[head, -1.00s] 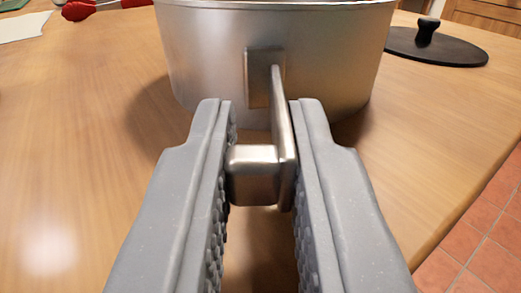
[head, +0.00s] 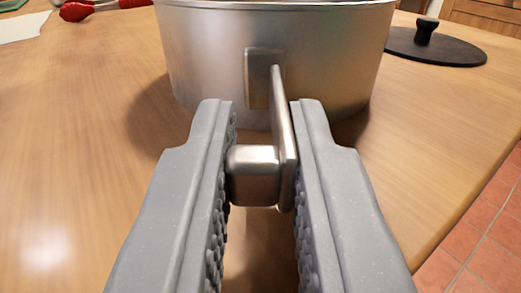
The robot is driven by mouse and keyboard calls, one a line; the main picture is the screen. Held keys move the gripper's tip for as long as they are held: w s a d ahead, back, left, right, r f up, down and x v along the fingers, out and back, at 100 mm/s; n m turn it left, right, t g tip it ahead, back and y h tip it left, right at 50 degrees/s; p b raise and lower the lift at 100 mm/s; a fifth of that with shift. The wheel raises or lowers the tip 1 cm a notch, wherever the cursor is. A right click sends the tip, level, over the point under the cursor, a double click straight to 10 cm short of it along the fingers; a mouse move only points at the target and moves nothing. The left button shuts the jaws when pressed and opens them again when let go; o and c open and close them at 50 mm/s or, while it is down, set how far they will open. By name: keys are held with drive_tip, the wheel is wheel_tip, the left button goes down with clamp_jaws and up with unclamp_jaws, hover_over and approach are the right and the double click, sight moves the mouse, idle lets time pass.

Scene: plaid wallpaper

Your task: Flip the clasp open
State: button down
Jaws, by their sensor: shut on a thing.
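A metal clasp (head: 255,175) sticks out towards me from the side of a silver metal pot (head: 210,60). It has a square mounting plate (head: 257,80) on the pot wall, a flat bar and a block-shaped end. My gripper (head: 262,165) is shut on the clasp, with the block against the left finger and the flat bar by the right finger. The padded inner faces of both fingers show below the clasp. The pot's top is cut off by the picture's upper edge.
A round black lid with a knob (head: 440,50) lies behind right on the wooden table (head: 70,150). A red utensil (head: 78,11) and a white sheet (head: 22,27) lie behind left. The table's edge runs along the right, with a tiled floor (head: 480,245) beyond.

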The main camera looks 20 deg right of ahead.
idle(0.3)
drive_tip(key=c, duration=1.4)
unclamp_jaws()
drive_tip(key=shift+c, duration=0.2)
drive_tip(key=shift+s, duration=0.1)
drive_tip(key=p+v, duration=0.1)
drive_tip(key=v, duration=1.2)
drive_tip(key=shift+s+a, duration=0.2)
drive_tip(key=shift+s, duration=0.1)
